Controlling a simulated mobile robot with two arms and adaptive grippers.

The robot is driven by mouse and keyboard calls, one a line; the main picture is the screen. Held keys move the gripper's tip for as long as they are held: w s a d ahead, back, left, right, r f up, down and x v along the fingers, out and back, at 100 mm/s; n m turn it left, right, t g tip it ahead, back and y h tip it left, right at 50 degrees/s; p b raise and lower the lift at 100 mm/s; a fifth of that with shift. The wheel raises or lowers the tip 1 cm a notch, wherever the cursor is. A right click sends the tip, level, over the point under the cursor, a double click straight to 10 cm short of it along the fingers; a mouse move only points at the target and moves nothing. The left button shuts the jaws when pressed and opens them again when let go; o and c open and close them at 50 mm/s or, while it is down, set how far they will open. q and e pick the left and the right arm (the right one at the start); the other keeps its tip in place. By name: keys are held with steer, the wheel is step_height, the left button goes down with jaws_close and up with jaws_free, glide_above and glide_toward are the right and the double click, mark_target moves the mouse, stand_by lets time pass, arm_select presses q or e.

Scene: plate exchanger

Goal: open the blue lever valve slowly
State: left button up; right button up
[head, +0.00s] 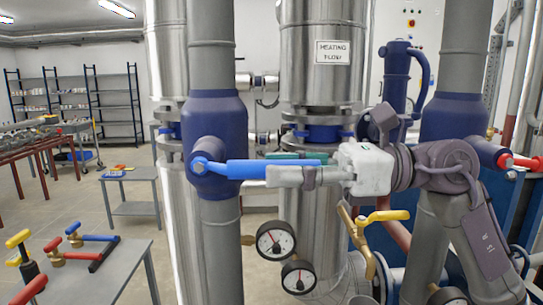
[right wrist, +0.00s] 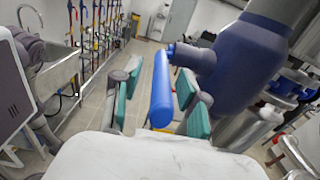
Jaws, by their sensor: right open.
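The blue lever (head: 245,169) juts out sideways from a dark blue valve body (head: 213,128) on a grey vertical pipe. It lies level, across the line of the pipe. My right gripper (head: 284,167) reaches in from the right with its fingers around the lever's free end. In the right wrist view the blue lever (right wrist: 161,88) runs between the two teal finger pads, with a visible gap on both sides. My right gripper (right wrist: 157,92) is open there. My left gripper is in neither view.
A second dark blue valve with a red lever (head: 522,162) is on the right pipe. Pressure gauges (head: 275,240) and a yellow-handled valve (head: 385,216) sit below my right gripper. A grey table (head: 105,275) with loose lever valves stands at lower left. Steel columns (head: 322,85) stand behind.

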steer(key=shift+w+a, duration=0.15)
steer(key=shift+a, duration=0.65)
jaws_close()
